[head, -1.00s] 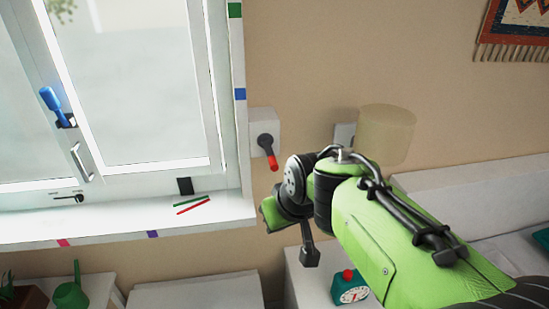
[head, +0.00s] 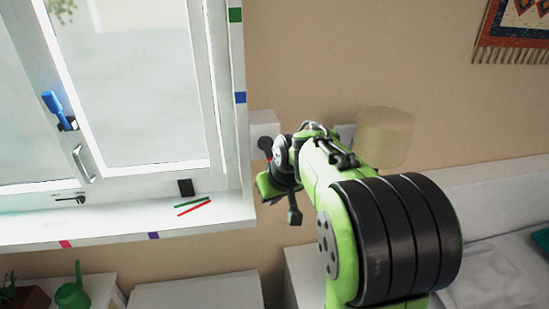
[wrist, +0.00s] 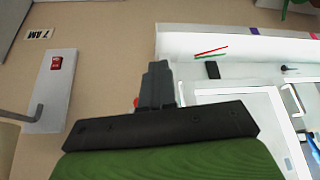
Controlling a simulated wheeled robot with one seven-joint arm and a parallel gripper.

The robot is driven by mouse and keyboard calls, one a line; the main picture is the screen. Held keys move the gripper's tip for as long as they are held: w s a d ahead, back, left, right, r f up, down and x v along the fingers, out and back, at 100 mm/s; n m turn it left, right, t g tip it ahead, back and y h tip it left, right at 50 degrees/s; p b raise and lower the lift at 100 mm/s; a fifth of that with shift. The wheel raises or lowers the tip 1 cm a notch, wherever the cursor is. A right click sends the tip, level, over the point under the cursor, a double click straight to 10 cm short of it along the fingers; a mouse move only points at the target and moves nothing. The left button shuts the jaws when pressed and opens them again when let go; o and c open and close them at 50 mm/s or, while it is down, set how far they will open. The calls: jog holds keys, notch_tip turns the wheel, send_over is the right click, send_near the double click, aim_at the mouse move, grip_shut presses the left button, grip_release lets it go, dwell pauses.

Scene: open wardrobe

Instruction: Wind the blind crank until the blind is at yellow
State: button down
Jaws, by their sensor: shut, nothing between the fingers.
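The blind crank is a dark arm (head: 265,143) on a white wall box (head: 262,123), just right of the window frame. My own arm covers its lower part in the head view. A small piece of red (wrist: 136,102), probably the crank's handle, shows beside my fingers in the wrist view; I cannot tell whether they touch it. My gripper (wrist: 158,68) is shut and empty, with its fingers pressed together. Its fingertips are hidden in the head view. A green mark (head: 235,15) and a blue mark (head: 240,97) sit on the window frame. No yellow mark or blind shows.
The sill (head: 110,222) holds a green and a red stick (head: 194,206). A lampshade (head: 385,137) stands right of my arm. A wall panel with a red switch (wrist: 56,63) shows in the wrist view.

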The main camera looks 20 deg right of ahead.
aim_at(270, 158)
jog(key=w+d+f+p, duration=0.1)
jog(key=w+d+p, duration=0.1)
jog(key=w, duration=0.4)
jog(key=w+d+f+p, duration=0.1)
jog(key=w+d+p, duration=0.1)
jog(key=w+p, duration=0.3)
jog(key=w, duration=0.2)
jog(key=shift+w+d, duration=0.15)
jog(key=shift+w, duration=0.15)
jog(key=shift+f, duration=0.1)
jog(key=shift+s+d+f, duration=0.15)
jog(key=shift+s+d, duration=0.1)
jog(key=shift+d, duration=0.2)
jog(key=shift+s+d, duration=0.1)
